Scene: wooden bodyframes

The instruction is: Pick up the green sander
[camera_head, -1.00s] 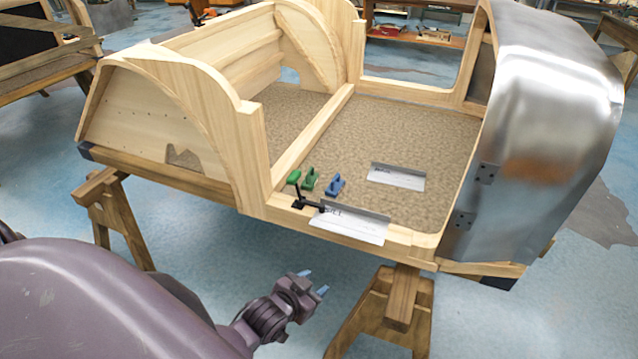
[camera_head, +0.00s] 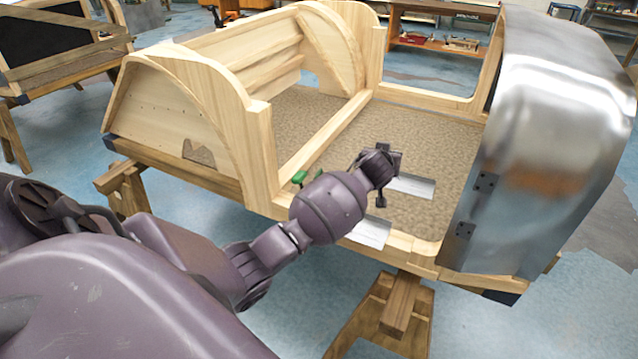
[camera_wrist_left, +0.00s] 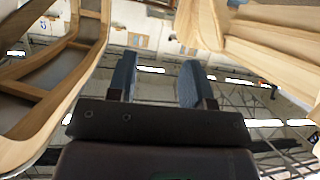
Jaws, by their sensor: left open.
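The sander is not visible in that view. My right gripper is not in view.
White sheets (camera_head: 412,186) lie on the carpeted floor (camera_head: 440,135) and the sill. A wooden side panel (camera_head: 190,100) rises left of the sander, and a shiny metal cowl (camera_head: 560,130) stands at the right. A sawhorse (camera_head: 395,310) supports the frame.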

